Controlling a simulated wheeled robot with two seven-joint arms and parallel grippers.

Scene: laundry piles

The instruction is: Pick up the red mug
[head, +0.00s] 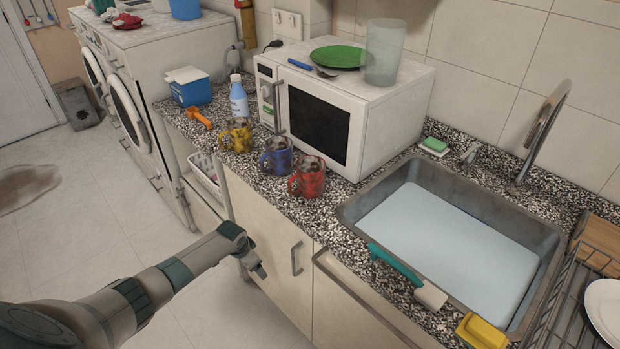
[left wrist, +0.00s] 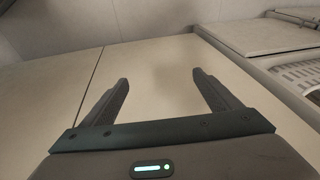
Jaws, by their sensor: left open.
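The red mug (head: 308,177) stands upright on the speckled counter in the head view, in front of the microwave, with its handle toward the left. It is the rightmost of three mugs and looks dark inside. My left gripper (head: 258,270) is below the counter's front edge, in front of the cabinet doors, lower and left of the red mug. In the left wrist view the left gripper (left wrist: 160,92) has its two fingers apart with nothing between them, facing cabinet panels. The red mug is not in the left wrist view. My right gripper is not in view.
A blue mug (head: 276,157) stands just left of the red mug, and a yellow mug (head: 237,135) beyond it. The white microwave (head: 345,115) is close behind. A sink (head: 352,213) filled with water lies to the right. A cabinet handle (head: 297,258) sticks out near the gripper.

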